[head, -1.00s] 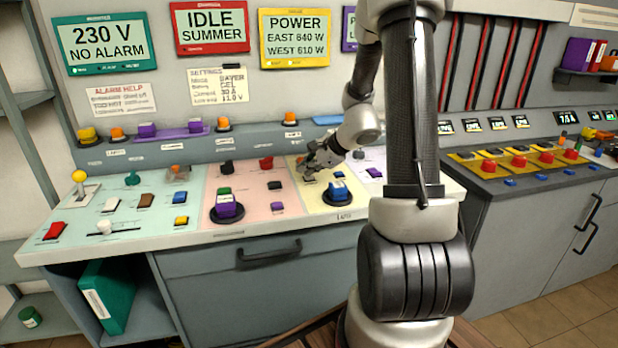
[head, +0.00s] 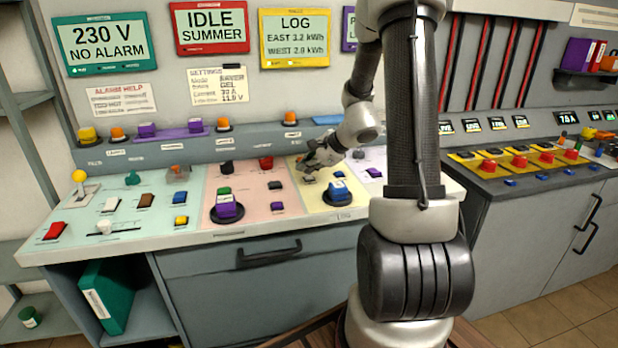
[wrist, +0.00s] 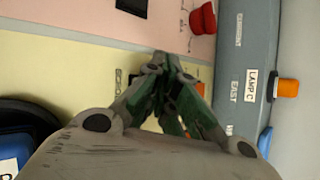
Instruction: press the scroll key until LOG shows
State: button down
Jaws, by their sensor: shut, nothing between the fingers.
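The yellow-framed display (head: 295,38) on the wall reads LOG, with EAST 3.2 kWh and WEST 2.0 kWh. My gripper (head: 306,167) is shut and empty over the pale yellow panel section (head: 325,204) in the head view. In the wrist view, its closed fingertips (wrist: 165,62) point down at that panel, near its border with the pink section. The scroll key is not clearly visible; the fingers cover the spot beside a partly hidden printed label. I cannot tell whether the fingertips touch anything.
A blue block on a round black base (head: 338,191) stands close to the right of my gripper. A red knob (wrist: 203,18) and an orange lamp (wrist: 286,88) show in the wrist view. The pink section (head: 240,180) holds several keys and a purple block.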

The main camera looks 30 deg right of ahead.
aim_at(307, 178)
jog(key=shift+r, duration=0.35)
jog(key=shift+r, duration=2.5)
jog(key=s+n+g, duration=0.1)
jog(key=s, duration=0.1)
jog(key=s+a+f+n, duration=0.1)
jog(key=s+n, duration=0.1)
jog(key=s+f+n+g, duration=0.1)
jog(key=s, duration=0.1)
jog(key=shift+s+a+f+n+g+y, duration=0.2)
jog(key=shift+n+g+y, duration=0.1)
jog(key=shift+n+y, duration=0.1)
jog(key=s+a+r+n+h, duration=0.1)
jog(key=s+r+n, duration=0.3)
jog(key=s, duration=0.4)
jog(key=s+a+r+n+h, duration=0.2)
jog(key=s+r+n, duration=0.3)
jog(key=s+n, duration=0.2)
jog(key=s+a+r+n+g+h, duration=0.1)
jog(key=s+r+n, duration=0.3)
jog(key=s, duration=0.5)
jog(key=shift+a+r+n+h, duration=0.4)
jog(key=shift+a+n, duration=0.05)
jog(key=shift+n, duration=0.55)
